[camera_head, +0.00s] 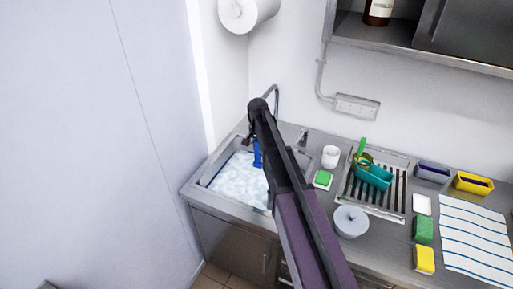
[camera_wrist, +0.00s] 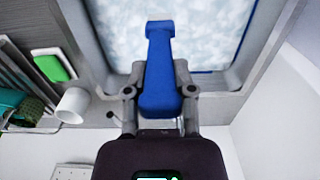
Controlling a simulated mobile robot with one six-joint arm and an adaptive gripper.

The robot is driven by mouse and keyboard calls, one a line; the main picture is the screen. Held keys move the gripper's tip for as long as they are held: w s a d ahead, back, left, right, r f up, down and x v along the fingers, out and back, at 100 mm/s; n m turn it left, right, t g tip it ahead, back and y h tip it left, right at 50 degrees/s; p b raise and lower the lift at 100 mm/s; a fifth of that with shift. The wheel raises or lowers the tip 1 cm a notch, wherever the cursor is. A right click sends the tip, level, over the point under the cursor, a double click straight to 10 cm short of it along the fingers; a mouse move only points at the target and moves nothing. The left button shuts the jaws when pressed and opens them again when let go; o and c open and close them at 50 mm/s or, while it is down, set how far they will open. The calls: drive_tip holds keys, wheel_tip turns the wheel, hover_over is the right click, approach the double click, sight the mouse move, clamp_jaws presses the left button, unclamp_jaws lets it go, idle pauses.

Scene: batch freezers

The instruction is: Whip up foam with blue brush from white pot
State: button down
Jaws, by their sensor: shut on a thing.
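The blue brush (camera_wrist: 158,75) is between the fingers of my gripper (camera_wrist: 159,93), which is shut on its handle. In the head view the brush (camera_head: 258,154) shows as a small blue piece beside my arm, over the sink. White foam (camera_head: 236,180) fills the sink basin, and it also shows beyond the brush in the wrist view (camera_wrist: 200,30). I cannot tell whether the brush touches the foam. The white pot (camera_head: 331,156) stands upright on the counter right of the sink; in the wrist view the white pot (camera_wrist: 73,106) is at the left.
A green-and-white sponge (camera_head: 323,178) lies by the sink's right edge. A drying rack (camera_head: 390,208) holds a teal container (camera_head: 374,176). A round grey lidded item (camera_head: 351,221) stands in front. A faucet (camera_head: 276,100) rises behind the sink. A wall (camera_head: 150,130) is close on the left.

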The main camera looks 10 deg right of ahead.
drive_tip(key=shift+r+p, duration=0.75)
drive_tip(key=shift+r, duration=0.3)
